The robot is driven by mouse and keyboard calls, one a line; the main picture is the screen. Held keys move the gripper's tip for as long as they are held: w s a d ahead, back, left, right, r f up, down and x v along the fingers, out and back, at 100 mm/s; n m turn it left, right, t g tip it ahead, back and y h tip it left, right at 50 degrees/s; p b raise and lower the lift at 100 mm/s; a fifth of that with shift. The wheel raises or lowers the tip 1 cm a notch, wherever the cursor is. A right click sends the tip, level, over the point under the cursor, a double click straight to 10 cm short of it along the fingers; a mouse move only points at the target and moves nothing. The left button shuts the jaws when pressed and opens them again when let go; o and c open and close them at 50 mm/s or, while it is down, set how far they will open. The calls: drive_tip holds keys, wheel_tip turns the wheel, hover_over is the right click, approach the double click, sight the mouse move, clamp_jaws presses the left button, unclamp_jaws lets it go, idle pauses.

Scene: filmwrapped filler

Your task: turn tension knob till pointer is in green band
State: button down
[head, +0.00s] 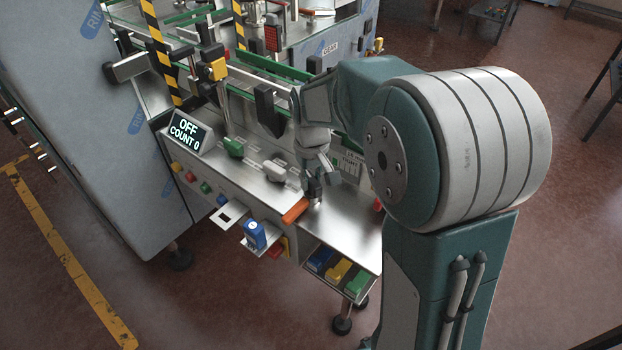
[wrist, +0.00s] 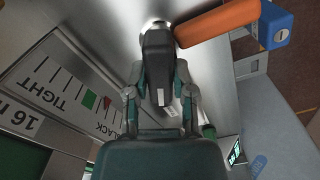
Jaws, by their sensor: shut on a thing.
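The tension knob shows as an orange bar (head: 295,211) on the machine's front deck. It also shows in the wrist view (wrist: 222,22), running right from the dark fingertips. The tension gauge (head: 348,164) is beside the gripper. In the wrist view the gauge (wrist: 60,80) shows TIGHT, a partly covered "LACK", a green band (wrist: 88,98) and a red pointer (wrist: 107,103). The pointer sits just outside the green band, on the slack side.
A display (head: 186,132) reads OFF, COUNT 0. A green knob (head: 233,147) and a pale grey handle (head: 274,172) stand left of my gripper. A blue container (head: 255,235) sits on a small front shelf. A bin (head: 357,284) of coloured pieces is below right.

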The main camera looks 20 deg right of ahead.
sight(310, 178)
drive_tip(key=m, duration=0.6)
drive_tip(key=shift+s+f+m, duration=0.1)
drive_tip(key=shift+m, duration=0.2)
drive_tip(key=m, duration=0.5)
idle(0.4)
drive_tip(key=shift+c, duration=2.4)
unclamp_jaws()
drive_tip(key=shift+a, duration=0.1)
drive_tip(key=shift+r, duration=0.4)
wheel_tip(310, 178, up, 11)
